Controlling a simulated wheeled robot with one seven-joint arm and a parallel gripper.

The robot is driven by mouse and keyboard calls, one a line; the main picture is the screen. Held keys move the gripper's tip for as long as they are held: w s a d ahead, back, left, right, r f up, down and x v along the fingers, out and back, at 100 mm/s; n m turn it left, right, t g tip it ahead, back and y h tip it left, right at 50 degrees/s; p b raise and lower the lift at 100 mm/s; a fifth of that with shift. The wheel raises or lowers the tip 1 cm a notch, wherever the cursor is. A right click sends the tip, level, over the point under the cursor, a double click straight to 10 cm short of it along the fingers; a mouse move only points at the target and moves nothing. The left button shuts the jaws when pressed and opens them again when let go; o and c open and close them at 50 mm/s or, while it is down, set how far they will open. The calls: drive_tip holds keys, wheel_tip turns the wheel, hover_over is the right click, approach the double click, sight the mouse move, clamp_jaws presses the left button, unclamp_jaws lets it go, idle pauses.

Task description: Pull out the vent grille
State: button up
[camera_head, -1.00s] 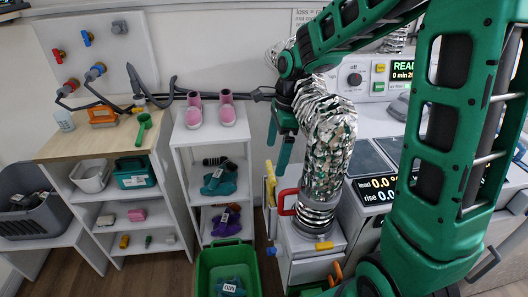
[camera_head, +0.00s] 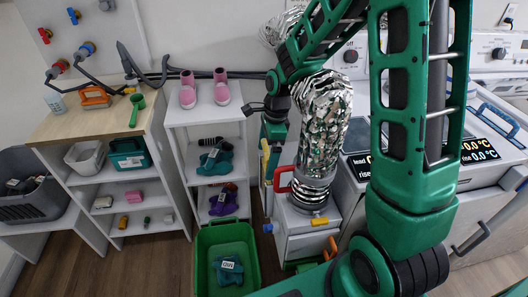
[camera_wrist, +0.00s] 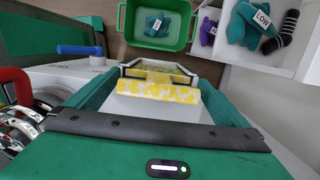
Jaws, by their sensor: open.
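My gripper (camera_head: 273,132) hangs pointing down at the left side of a low white unit (camera_head: 305,222). It is open, and nothing is seen held. An upright yellow-edged part (camera_head: 265,160) stands at the unit's upper left, just below my gripper. In the wrist view, a yellow-and-white patterned bar (camera_wrist: 158,92) lies across the view between green parts of my gripper. I cannot tell whether it touches them. No slatted vent grille can be picked out clearly; the silver foil sleeve and my arm hide part of the unit.
A red handle (camera_head: 284,180) and a blue knob (camera_head: 268,228) stick out from the unit. A green bin (camera_head: 226,248) stands on the floor to its left. White shelves (camera_head: 215,155) with shoes and cloths stand behind the bin. Floor in front is partly clear.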

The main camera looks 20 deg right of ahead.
sight(267, 148)
drive_tip(key=c, duration=0.9)
drive_tip(key=shift+r, duration=1.6)
idle(0.3)
drive_tip(key=shift+r, duration=2.2)
